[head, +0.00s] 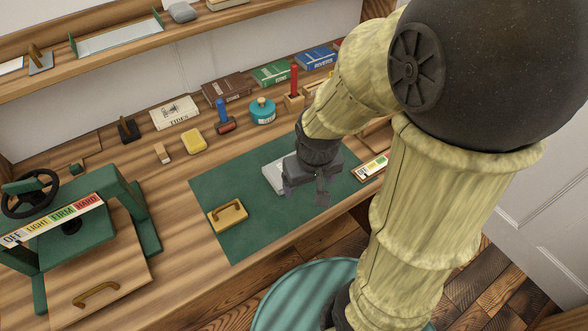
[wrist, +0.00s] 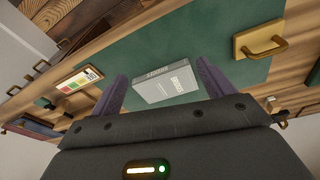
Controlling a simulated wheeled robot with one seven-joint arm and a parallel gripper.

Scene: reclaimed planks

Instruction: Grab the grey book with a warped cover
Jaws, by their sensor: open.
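The grey book (head: 273,175) lies flat on the green mat (head: 215,189), partly hidden behind my gripper in the head view. In the wrist view the grey book (wrist: 166,85) shows its light cover with a dark-lettered spine and a white label. Whether its cover is warped is too small to tell. My gripper (head: 307,194) is open and empty above the mat, just to the right of the book in the head view. In the wrist view the book appears between the two fingers, apart from them.
A wooden block with a handle (head: 228,215) sits on the mat's front left. A green press (head: 75,225) stands at left. A yellow sponge (head: 194,141), a teal pot (head: 262,110) and several books (head: 228,88) line the back. A labelled strip (head: 371,167) lies at the mat's right.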

